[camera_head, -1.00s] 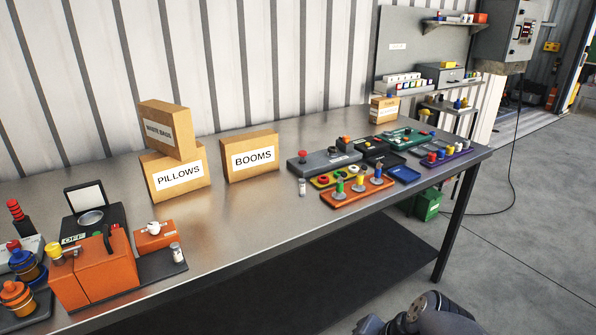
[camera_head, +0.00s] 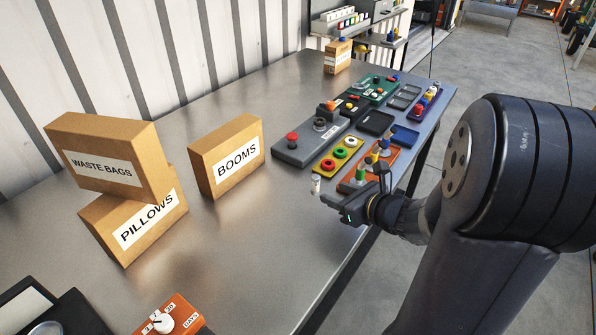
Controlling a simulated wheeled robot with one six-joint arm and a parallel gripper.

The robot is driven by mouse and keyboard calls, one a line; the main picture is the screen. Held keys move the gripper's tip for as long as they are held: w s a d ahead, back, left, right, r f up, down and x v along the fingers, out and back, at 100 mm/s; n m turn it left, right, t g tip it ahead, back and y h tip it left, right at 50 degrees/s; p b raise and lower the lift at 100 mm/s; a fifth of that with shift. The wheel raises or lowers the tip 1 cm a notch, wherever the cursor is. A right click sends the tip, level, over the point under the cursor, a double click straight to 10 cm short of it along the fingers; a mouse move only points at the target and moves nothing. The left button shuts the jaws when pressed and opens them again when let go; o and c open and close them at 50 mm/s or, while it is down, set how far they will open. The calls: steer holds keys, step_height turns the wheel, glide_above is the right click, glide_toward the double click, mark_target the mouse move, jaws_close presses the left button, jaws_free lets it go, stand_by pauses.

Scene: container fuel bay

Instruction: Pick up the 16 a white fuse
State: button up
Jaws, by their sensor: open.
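A small white cylinder (camera_head: 316,185), which looks like a fuse, stands upright on the metal bench near its front edge, left of the orange board (camera_head: 372,170). Its marking is too small to read. My gripper (camera_head: 345,206) is just right of and in front of the white cylinder, apart from it in the picture. It is open, and I see nothing in it. My gripper and wrist hide part of the orange board and the bench edge behind them.
A yellow board (camera_head: 338,154) with coloured rings and a grey box (camera_head: 311,140) with a red button stand behind the cylinder. A BOOMS box (camera_head: 226,155) stands to the left. Bare bench (camera_head: 265,230) lies left of my gripper.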

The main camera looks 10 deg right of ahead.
mark_target(319, 182)
steer(key=shift+w+m, duration=0.3)
steer(key=shift+w, duration=0.15)
steer(key=x, duration=0.5)
steer(key=shift+w, duration=0.1)
steer(key=shift+w+a+f, duration=0.1)
steer(key=shift+w+a, duration=0.15)
steer(key=shift+w, duration=0.25)
steer(key=x, duration=0.4)
steer(key=shift+w+p, duration=0.15)
steer(key=shift+p, duration=0.15)
jaws_close()
